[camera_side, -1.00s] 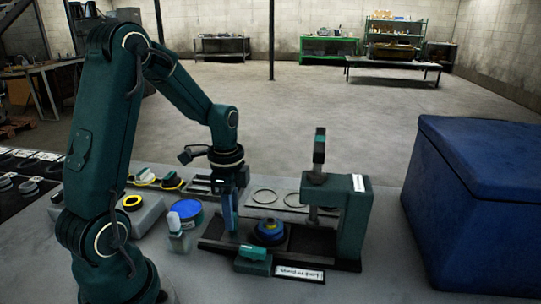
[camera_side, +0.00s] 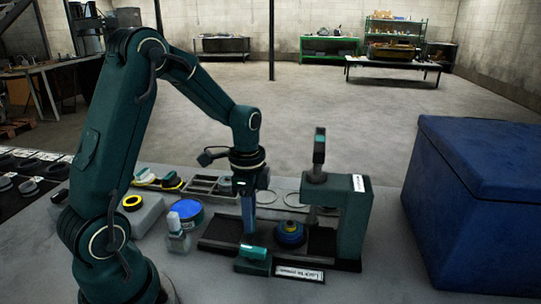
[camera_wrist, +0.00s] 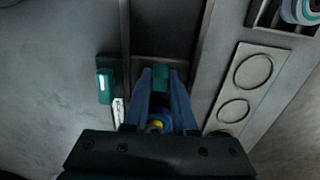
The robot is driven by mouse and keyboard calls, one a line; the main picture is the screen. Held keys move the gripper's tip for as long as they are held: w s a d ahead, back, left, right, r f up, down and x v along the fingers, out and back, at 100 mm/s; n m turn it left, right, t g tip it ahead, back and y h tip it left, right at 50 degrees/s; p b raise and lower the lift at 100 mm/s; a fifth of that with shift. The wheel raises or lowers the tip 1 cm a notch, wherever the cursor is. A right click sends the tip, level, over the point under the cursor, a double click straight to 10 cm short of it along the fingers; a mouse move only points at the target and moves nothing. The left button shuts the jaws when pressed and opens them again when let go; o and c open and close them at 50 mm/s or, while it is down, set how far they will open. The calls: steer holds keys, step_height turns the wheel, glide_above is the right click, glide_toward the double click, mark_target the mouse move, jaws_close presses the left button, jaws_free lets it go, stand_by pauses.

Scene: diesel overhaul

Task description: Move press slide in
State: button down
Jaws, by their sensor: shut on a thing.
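The dark green arbor press (camera_side: 355,220) stands on the right of its long dark base, with its ram (camera_side: 319,170) raised. The dark press slide (camera_side: 318,243) lies on the base, partly under the press head. A blue round part with a yellow centre (camera_side: 290,233) sits on the slide, just left of the ram. My gripper (camera_side: 249,230) points down at the slide's left end. In the wrist view its blue fingers close on a small teal handle (camera_wrist: 160,77). The round part (camera_wrist: 156,125) is partly hidden by the fingers and mount.
A teal box (camera_side: 253,260) and a label plate (camera_side: 298,273) are in front of the base. Plates with rings (camera_side: 268,197) lie behind it. A blue can (camera_side: 186,209) stands to the left. A large blue chest (camera_side: 480,200) stands to the right.

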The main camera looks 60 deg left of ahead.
steer(key=shift+w+d, duration=0.2)
steer(key=shift+w+d, duration=1.25)
steer(key=c, duration=1.1)
jaws_free()
steer(key=shift+w+d, duration=0.1)
steer(key=shift+w, duration=0.05)
steer(key=shift+c, duration=0.2)
steer(key=o, duration=0.4)
steer(key=shift+r, duration=2.75)
steer(key=shift+r, duration=0.1)
steer(key=shift+r, duration=1.9)
